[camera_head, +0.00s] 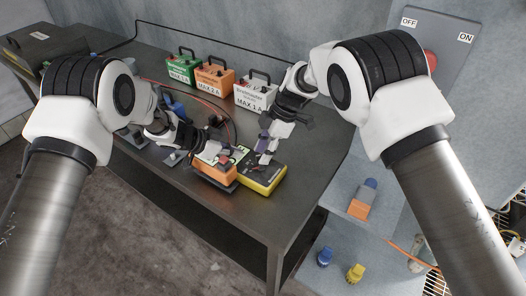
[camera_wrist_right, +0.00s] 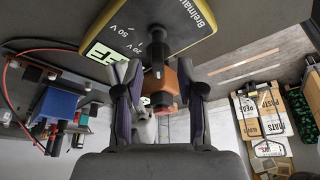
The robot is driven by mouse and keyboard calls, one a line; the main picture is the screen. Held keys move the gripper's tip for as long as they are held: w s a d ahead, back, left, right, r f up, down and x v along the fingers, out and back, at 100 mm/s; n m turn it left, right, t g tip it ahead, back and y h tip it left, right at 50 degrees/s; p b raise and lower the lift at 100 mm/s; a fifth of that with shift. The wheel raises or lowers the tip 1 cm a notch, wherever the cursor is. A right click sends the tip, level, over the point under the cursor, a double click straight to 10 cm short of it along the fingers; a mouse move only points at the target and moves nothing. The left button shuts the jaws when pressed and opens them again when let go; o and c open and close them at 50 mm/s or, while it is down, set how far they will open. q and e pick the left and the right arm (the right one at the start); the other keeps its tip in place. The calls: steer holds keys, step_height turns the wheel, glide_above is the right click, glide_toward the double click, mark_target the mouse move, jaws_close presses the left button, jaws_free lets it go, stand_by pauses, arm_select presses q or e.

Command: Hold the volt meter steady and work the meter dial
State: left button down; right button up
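The volt meter (camera_head: 262,180) is a yellow-edged box with a dark face, lying at the table's front edge. In the right wrist view its face (camera_wrist_right: 143,22) shows voltage markings, with a black knob-like part (camera_wrist_right: 157,45) at its edge. My right gripper (camera_head: 267,148) is over the meter's far side; in its wrist view the fingers (camera_wrist_right: 160,75) stand apart around the black part and an orange piece (camera_wrist_right: 167,88), with a visible gap. My left gripper (camera_head: 222,155) is low beside the meter, over an orange box (camera_head: 215,172); its fingertips are too small to read.
Green (camera_head: 181,68), orange (camera_head: 214,78) and white (camera_head: 256,94) handled boxes stand along the table's back. Cables run across the tabletop near them. A grey wall switch panel (camera_head: 440,40) is at upper right. An orange and blue item (camera_head: 362,200) sits on a lower shelf.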

steer(key=shift+a+f, duration=0.15)
steer(key=shift+f, duration=0.2)
jaws_close()
steer(key=shift+s+m, duration=0.1)
steer(key=shift+m, duration=0.2)
steer(key=m+t, duration=0.1)
steer(key=m, duration=0.2)
steer(key=shift+s, duration=0.1)
steer(key=shift+s+f+m+t, duration=0.15)
steer(key=shift+m+t, duration=0.65)
steer(key=shift+m, duration=0.9)
jaws_free()
